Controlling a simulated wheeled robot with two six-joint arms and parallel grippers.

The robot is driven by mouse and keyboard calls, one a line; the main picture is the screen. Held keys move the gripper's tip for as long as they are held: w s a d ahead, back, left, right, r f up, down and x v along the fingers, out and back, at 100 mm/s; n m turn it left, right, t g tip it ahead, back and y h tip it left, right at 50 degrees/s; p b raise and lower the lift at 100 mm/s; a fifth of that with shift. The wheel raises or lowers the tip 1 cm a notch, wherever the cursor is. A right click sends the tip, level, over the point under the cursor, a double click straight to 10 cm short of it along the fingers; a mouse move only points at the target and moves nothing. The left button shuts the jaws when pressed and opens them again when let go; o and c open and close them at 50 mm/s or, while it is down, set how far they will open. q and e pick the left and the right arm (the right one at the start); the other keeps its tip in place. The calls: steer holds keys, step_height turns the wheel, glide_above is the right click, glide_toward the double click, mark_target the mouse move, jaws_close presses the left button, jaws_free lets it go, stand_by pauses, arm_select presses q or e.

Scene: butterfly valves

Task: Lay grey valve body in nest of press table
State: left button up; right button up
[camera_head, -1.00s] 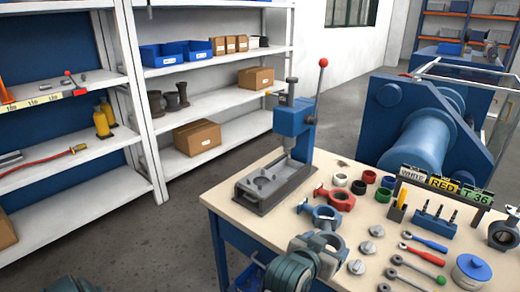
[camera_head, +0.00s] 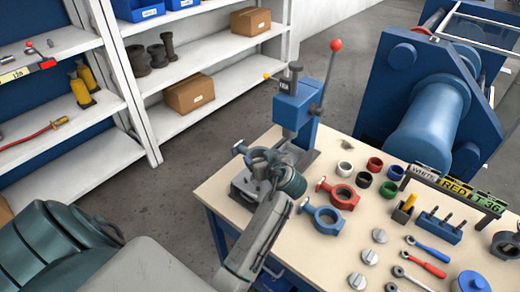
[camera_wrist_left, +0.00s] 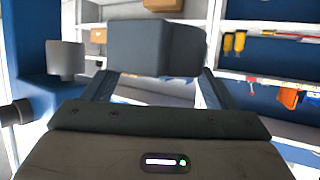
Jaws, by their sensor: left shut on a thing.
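The grey valve body (camera_head: 257,158), a ring with side lugs, is held at the press table in the head view. My left gripper (camera_head: 277,168) is shut on it, coming in from the front. The valve body is over the dark grey press base (camera_head: 240,192), in front of the ram. It and the gripper hide most of the nest, so I cannot tell whether it touches. In the left wrist view the valve body (camera_wrist_left: 153,48) shows as a dark block between the fingers, with the press ram (camera_wrist_left: 66,60) to its left. My right gripper is not in view.
The blue press column (camera_head: 296,105) with its red-knobbed lever (camera_head: 328,75) rises right behind. On the bench to the right stand a red valve body (camera_head: 341,194), a blue valve body (camera_head: 322,217), coloured rings, grey discs and tools. White shelves (camera_head: 190,110) stand behind.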

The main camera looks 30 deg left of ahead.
arm_select(q)
step_height(320, 180, down, 7)
steer(key=b, duration=0.5)
stand_by(0.3)
steer(key=shift+s+r, duration=0.1)
steer(key=shift+r, duration=0.05)
stand_by(0.6)
steer(key=o, duration=1.4)
steer(key=shift+d, duration=0.1)
steer(key=shift+s, duration=0.1)
